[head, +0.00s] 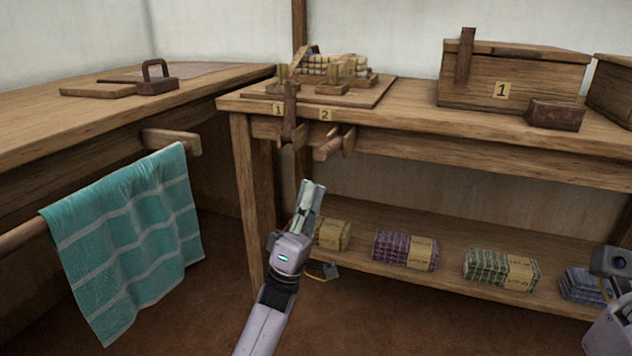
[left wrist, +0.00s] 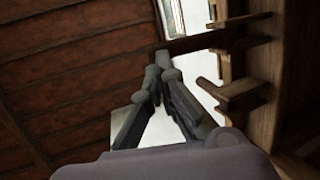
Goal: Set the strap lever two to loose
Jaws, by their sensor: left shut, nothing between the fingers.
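A number 2 tag (head: 325,114) is on the front edge of the wooden table, beside a number 1 tag (head: 278,109). A wooden lever (head: 330,147) juts forward below tag 2. A darker lever (head: 290,112) stands upright between the tags. I cannot tell for sure which lever belongs to which tag. My left gripper (head: 312,188) is shut and empty, below the levers and apart from them. In the left wrist view its closed fingers (left wrist: 162,78) point toward wooden pieces, with one peg (left wrist: 238,90) to their right. My right gripper's fingers are out of view.
A lower shelf (head: 400,275) holds several cloth bundles behind my left gripper. A teal towel (head: 130,240) hangs on a rail at left. A wooden box marked 1 (head: 510,75) and a board with bundles (head: 350,98) stand on the table.

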